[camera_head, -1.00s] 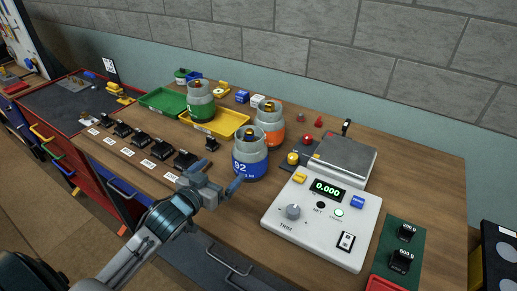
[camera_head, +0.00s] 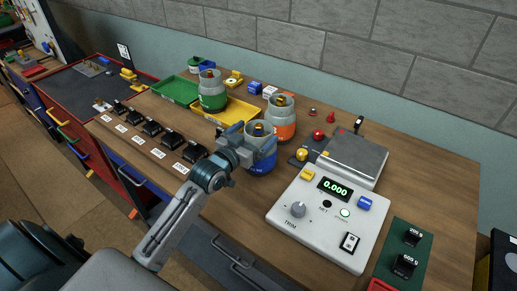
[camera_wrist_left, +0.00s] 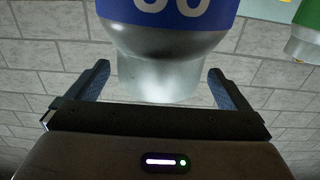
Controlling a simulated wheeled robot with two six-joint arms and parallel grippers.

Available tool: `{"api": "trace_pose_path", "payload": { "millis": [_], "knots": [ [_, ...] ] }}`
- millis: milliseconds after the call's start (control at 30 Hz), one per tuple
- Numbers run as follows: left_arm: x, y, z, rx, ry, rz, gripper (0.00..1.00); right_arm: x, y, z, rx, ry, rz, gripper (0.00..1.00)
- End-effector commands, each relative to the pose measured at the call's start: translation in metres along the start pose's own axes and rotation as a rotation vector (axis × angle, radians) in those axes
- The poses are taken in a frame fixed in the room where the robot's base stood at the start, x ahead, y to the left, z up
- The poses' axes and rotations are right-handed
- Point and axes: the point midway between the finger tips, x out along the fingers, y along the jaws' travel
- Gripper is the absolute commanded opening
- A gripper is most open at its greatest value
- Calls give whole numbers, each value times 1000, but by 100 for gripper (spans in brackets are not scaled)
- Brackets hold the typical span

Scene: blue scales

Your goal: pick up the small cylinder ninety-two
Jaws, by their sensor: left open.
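The small cylinder ninety-two (camera_head: 262,167) is a grey cylinder with a blue band. It stands upright on the bench, left of the scale; its label is partly covered by my gripper. My left gripper (camera_head: 251,143) is open at its upper part, with the fingers reaching around its near side. In the left wrist view the cylinder (camera_wrist_left: 172,45) appears upside down, with its grey end between the two open fingers (camera_wrist_left: 158,75). I cannot tell whether either finger touches it. My right gripper is not in view.
An orange-banded cylinder (camera_head: 281,124) stands close behind, and a green-banded one (camera_head: 212,98) is farther left beside a yellow tray (camera_head: 240,109). The white scale (camera_head: 320,232) reading 0.000 is on the right. Several black weights (camera_head: 172,139) line the front left edge.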

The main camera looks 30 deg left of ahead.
Motion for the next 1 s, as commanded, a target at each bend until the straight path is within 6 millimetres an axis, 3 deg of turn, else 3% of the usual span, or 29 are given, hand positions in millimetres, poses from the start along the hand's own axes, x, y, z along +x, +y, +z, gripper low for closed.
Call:
{"api": "trace_pose_path", "payload": {
  "millis": [167, 433, 900, 1000],
  "knots": [
    [21, 0, -1, -1, 2, -1, 100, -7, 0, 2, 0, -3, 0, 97],
    [24, 0, 0, 0, 1, 0, 100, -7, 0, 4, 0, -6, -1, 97],
    [24, 0, 0, 0, 0, -1, 8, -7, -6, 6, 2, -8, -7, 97],
    [24, 0, -2, 1, 6, 0, 5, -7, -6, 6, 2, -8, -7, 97]
  ]
}}
